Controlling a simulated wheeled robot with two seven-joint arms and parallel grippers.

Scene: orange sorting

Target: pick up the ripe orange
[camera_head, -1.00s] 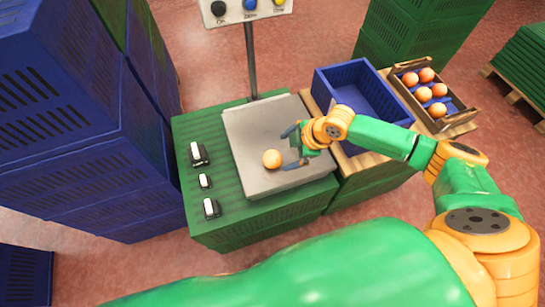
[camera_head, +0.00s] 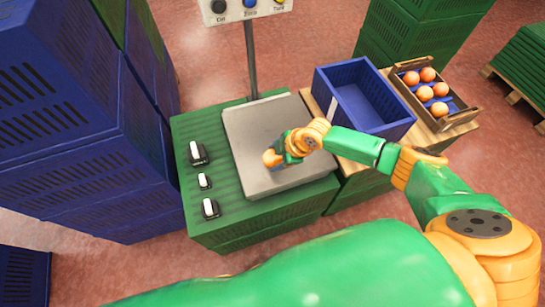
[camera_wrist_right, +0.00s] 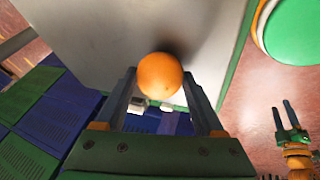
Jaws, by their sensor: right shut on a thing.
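The ripe orange (camera_head: 269,158) is at the middle of the grey scale plate (camera_head: 245,125), partly covered by my right gripper (camera_head: 275,158) in the head view. In the right wrist view the orange (camera_wrist_right: 160,75) sits between the fingertips of my right gripper (camera_wrist_right: 160,78), which is shut on it. A dark shadow lies beside it on the plate. I cannot tell whether it still touches the plate. My left gripper (camera_wrist_right: 285,116) shows small at the lower right of the right wrist view, empty, its two fingers apart. It is not in the head view.
An empty blue crate (camera_head: 322,88) and a wooden box (camera_head: 462,119) of several oranges stand right of the scale. Several black-and-white devices (camera_head: 205,181) lie on the green crate left of the plate. Blue crates (camera_head: 60,110) are stacked at left. A control panel post (camera_head: 251,60) rises behind.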

